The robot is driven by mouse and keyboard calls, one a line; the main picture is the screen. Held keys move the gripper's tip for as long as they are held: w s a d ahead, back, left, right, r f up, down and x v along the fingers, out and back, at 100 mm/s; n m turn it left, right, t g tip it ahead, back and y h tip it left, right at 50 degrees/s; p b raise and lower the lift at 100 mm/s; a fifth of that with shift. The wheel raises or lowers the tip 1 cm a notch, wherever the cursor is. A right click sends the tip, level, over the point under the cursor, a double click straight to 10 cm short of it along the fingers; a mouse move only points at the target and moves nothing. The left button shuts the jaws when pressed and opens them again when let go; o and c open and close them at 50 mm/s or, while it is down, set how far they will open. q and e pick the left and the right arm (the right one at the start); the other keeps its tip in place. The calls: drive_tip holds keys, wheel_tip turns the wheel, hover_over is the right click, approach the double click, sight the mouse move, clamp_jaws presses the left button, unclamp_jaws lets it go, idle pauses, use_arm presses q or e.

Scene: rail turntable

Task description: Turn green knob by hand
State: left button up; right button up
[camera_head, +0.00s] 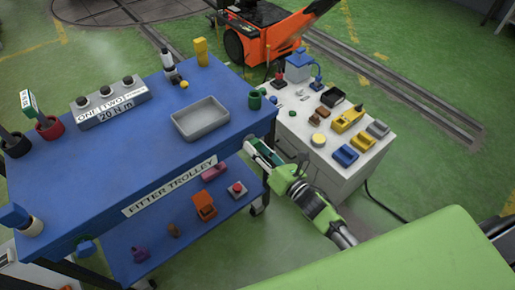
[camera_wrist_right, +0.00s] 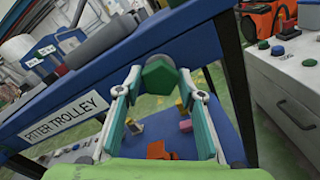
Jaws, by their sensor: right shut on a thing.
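The green knob (camera_wrist_right: 160,76) is a dark green, many-sided piece in the right wrist view, at the blue trolley's edge. My right gripper (camera_wrist_right: 162,80) has its two fingertips on either side of it and is shut on it. In the head view my right gripper (camera_head: 254,146) reaches in from the lower right to the trolley's right end. The part between its fingers is mostly hidden there. A dark green cylinder (camera_head: 255,100) shows at the trolley's right corner; I cannot tell whether it is the same piece. My left gripper is not in view.
The blue trolley (camera_head: 110,165) carries a grey tray (camera_head: 224,129), a torque tester (camera_head: 112,106) and a yellow piece (camera_head: 201,52). Its lower shelf holds several small parts. A white cabinet (camera_head: 345,172) with colored boxes stands close on the right. A green surface (camera_head: 400,255) fills the lower right.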

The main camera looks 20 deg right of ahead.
drive_tip(key=m, duration=0.4)
drive_tip(key=shift+m, duration=0.4)
drive_tip(key=m, duration=0.4)
drive_tip(key=m+p, duration=0.1)
drive_tip(key=m, duration=0.8)
drive_tip(key=shift+m+p, duration=0.35)
drive_tip(key=shift+m, duration=0.05)
drive_tip(key=o, duration=1)
drive_tip(key=shift+o, duration=0.2)
